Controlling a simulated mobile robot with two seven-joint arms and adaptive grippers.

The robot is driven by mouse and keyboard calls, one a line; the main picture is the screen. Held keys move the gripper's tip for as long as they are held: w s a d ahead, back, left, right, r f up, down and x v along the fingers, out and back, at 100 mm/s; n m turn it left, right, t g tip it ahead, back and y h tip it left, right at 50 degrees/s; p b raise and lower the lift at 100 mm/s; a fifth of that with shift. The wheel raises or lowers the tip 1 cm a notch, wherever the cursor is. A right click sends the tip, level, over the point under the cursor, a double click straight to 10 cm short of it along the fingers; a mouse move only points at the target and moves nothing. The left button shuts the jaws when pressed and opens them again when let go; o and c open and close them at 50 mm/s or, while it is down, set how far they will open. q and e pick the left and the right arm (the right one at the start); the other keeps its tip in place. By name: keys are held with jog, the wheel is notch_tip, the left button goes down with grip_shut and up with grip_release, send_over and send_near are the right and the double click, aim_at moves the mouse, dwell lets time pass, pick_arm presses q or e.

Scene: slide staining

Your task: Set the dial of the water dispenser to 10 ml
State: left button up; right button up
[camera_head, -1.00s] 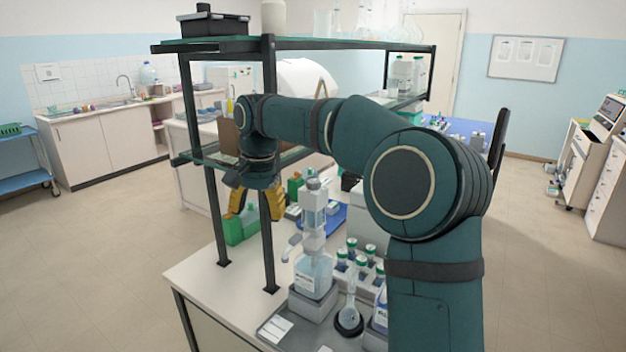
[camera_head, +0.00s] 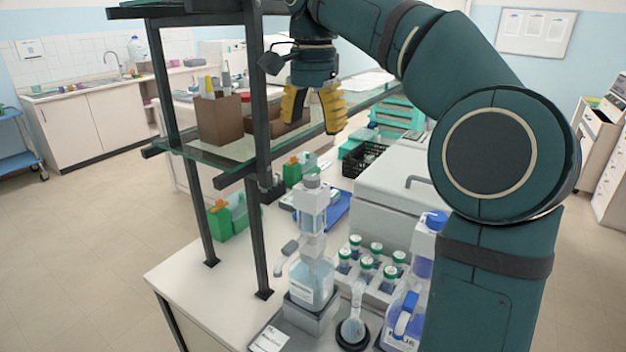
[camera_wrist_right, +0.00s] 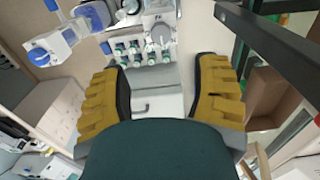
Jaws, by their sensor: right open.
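The water dispenser (camera_head: 312,245) stands upright on a grey block on the bench, a clear bottle with a tall dosing head and a side spout pointing left. The marks on its dial are too small to read. In the right wrist view the dispenser (camera_wrist_right: 160,28) shows from above at the top edge. My right gripper (camera_head: 314,122) has yellow fingers, is open and empty, and hangs above and behind the dispenser, apart from it. In the right wrist view its fingers (camera_wrist_right: 160,95) are wide apart with nothing between them. My left gripper is not in view.
A black shelf frame (camera_head: 262,150) with a glass shelf rises left of the dispenser. Green-capped bottles (camera_head: 368,265) in a rack, a round flask (camera_head: 353,328) and a blue-capped bottle (camera_head: 402,320) stand to its right. A grey box (camera_head: 385,200) is behind.

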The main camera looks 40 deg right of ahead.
aim_at(313, 176)
notch_tip(313, 176, down, 10)
jog(key=b, duration=0.3)
jog(key=shift+d+f+b, duration=0.1)
jog(key=shift+f+b, duration=0.15)
jog(key=shift+b, duration=0.05)
jog(key=shift+w, duration=0.1)
jog(key=shift+c, duration=0.4)
